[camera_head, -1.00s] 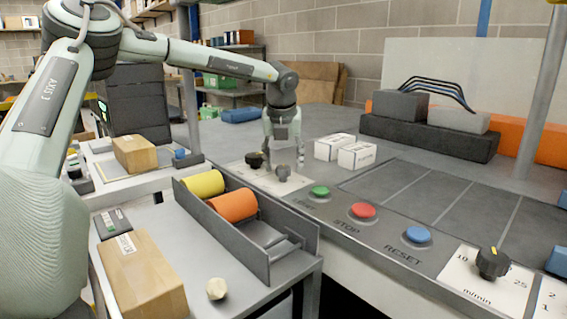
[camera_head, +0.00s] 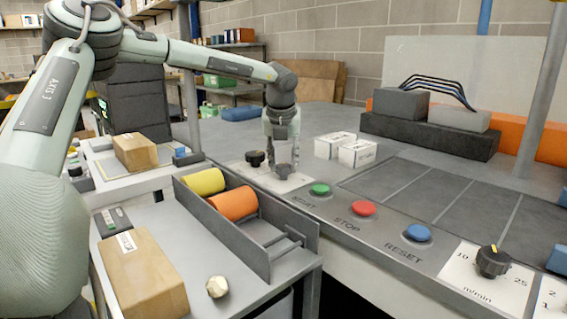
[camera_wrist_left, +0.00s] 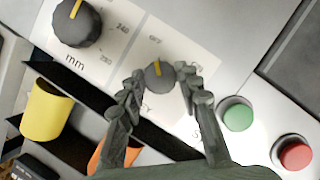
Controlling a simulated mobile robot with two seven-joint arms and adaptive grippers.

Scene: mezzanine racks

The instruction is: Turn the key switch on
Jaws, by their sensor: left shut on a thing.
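The key switch (camera_wrist_left: 158,77) is a dark round knob with a yellow pointer mark on a white label plate. In the left wrist view the "OFF" print shows above it and partly hidden lettering below. It also shows in the head view (camera_head: 283,173), on the console's near edge left of the green START button (camera_head: 319,190). My left gripper (camera_wrist_left: 160,84) points down over the knob, with one finger on each side, shut on it. The fingers hide parts of the plate. My right gripper is in neither view.
A second dark knob (camera_wrist_left: 76,23) sits beside the switch. The red STOP (camera_head: 363,208) and blue RESET (camera_head: 417,233) buttons lie to the right. Two small white boxes (camera_head: 345,149) stand behind. A tray (camera_head: 275,246) with yellow and orange rollers stands in front.

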